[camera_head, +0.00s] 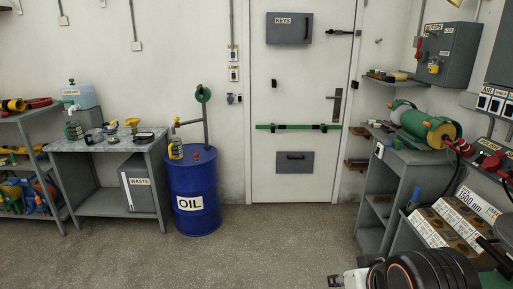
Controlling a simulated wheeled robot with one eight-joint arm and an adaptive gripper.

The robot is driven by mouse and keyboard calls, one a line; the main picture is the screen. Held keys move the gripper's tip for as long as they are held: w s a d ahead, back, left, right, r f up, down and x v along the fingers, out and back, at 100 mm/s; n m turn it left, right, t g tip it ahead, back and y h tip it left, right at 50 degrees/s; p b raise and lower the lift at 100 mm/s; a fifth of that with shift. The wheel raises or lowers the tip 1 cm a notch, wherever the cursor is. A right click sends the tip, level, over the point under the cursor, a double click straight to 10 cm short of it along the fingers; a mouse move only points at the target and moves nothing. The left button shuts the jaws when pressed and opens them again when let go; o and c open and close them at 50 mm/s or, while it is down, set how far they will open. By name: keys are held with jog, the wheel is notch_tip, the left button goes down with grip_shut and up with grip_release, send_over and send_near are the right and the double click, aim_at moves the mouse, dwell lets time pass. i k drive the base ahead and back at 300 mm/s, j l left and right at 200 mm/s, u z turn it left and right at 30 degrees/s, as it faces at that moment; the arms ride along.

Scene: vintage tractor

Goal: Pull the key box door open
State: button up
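The key box (289,28) is a dark grey box labelled KEYS, fixed high on the white door at the top centre. Its front door looks shut, with a small dark upright handle (307,28) near the right edge. My arm shows as black rounded parts with a red ring at the bottom right, far from the box. A pale part with a dark tip (342,281) at the bottom edge may be my gripper, but it is cut off and I cannot tell its finger opening. Nothing touches the key box.
The floor (285,245) before the white door is clear. A blue oil drum (193,190) stands left of the door, with a grey workbench (100,143) beyond it. A right-hand bench holds a green machine (412,122). A green bar (298,127) crosses the door.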

aim_at(281, 27)
jog(key=i, duration=2.1)
